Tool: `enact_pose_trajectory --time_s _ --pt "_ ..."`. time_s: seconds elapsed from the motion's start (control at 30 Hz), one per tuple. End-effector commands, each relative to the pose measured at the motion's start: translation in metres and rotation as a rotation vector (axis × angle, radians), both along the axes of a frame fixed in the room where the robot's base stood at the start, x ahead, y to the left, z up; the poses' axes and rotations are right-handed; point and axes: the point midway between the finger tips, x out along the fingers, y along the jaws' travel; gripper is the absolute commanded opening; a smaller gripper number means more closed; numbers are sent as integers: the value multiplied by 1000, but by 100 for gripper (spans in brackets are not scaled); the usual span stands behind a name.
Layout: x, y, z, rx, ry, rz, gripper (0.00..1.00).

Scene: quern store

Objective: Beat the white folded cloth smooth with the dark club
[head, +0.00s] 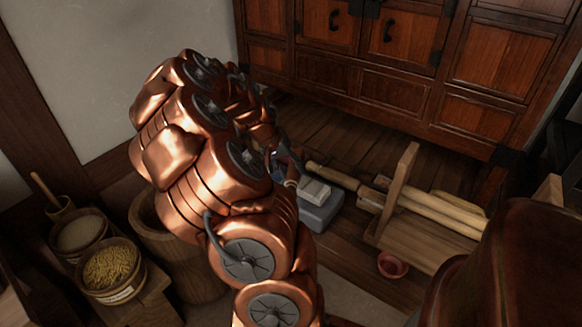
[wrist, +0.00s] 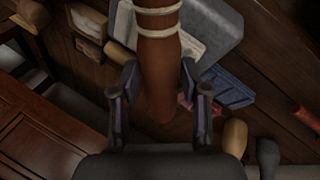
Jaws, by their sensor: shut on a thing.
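My gripper (wrist: 158,82) is shut on the dark club (wrist: 158,58), a brown wooden shaft with pale cord wraps; the club runs out of the top of the wrist view. In the head view my arm hides most of the gripper and club. The white folded cloth (head: 314,189) lies on a grey block (head: 321,212) on the floor, just right of my gripper. The cloth also shows partly behind the club in the wrist view (wrist: 188,45), on the block (wrist: 222,24). Whether the club touches the cloth cannot be told.
A low wooden stand (head: 396,196) with pale rollers and a red bowl (head: 392,265) are right of the block. A wooden cabinet (head: 400,60) stands behind. Tubs of grain (head: 110,268) are at left. A blue folded piece (wrist: 226,88) lies beside the block.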

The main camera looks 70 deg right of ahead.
Motion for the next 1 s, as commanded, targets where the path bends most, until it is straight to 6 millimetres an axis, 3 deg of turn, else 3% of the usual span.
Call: enact_pose_trajectory --time_s 0.43,0.83,0.87,1.0 --pt "0 0 -1 0 0 -1 17" --pt "0 0 -37 0 0 0 17" --pt "0 -1 -35 -2 -2 0 13" --pt "0 -1 -35 -1 0 0 13"
